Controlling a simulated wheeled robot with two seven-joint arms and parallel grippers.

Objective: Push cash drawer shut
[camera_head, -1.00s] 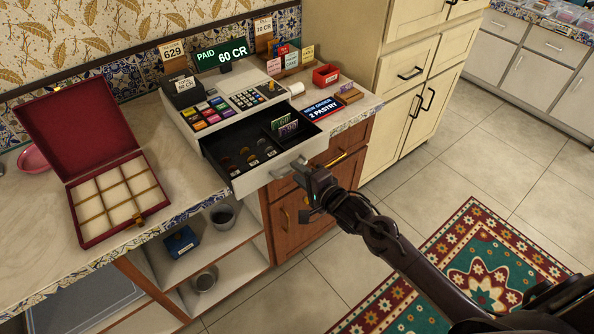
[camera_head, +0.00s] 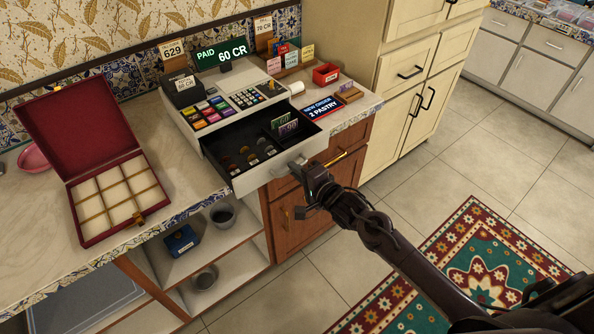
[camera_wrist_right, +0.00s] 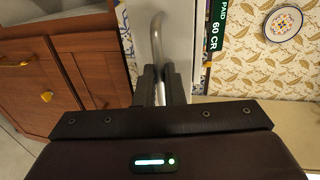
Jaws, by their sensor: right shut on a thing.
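The cash drawer (camera_head: 262,172) is pulled out of the front of the white cash register (camera_head: 205,98) and stands open, with coins and two upright notes inside. My right gripper (camera_head: 302,166) is at the drawer's front face, on its handle. In the right wrist view the fingers (camera_wrist_right: 160,82) are closed around the curved metal handle (camera_wrist_right: 157,38). The arm hides part of the drawer front in the head view. My left gripper is not in view.
A red open box (camera_head: 120,195) with compartments stands on the counter at left. A "new order" sign (camera_head: 322,108) and a small red bin (camera_head: 326,75) stand right of the register. Open shelves (camera_head: 220,270) lie below the counter. The floor at right is clear except for a rug.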

